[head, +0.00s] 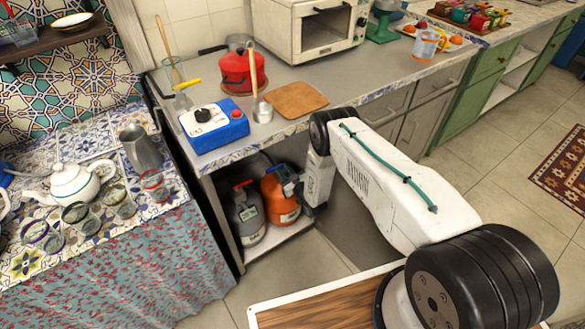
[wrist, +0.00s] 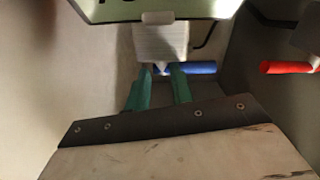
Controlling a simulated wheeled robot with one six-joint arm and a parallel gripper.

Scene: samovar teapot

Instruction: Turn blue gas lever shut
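The blue lever (wrist: 198,68) shows in the wrist view as a short bar lying sideways beneath a pale ribbed block (wrist: 160,42). My gripper (wrist: 162,72) has two green fingers standing apart, with the lever's left end and a small metal part between or just behind their tips. The right finger overlaps the lever; I cannot tell whether they touch. In the head view my gripper (head: 291,186) is under the counter beside the orange gas cylinder (head: 279,200), and the blue lever is hidden there. A grey gas cylinder (head: 247,220) stands to its left.
A red lever (wrist: 288,67) lies at the right of the wrist view; it also tops the grey cylinder (head: 243,184). The counter (head: 335,82) above, the shelf's side walls and the cylinders crowd my gripper. A wooden-topped surface (head: 325,303) lies below my arm.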

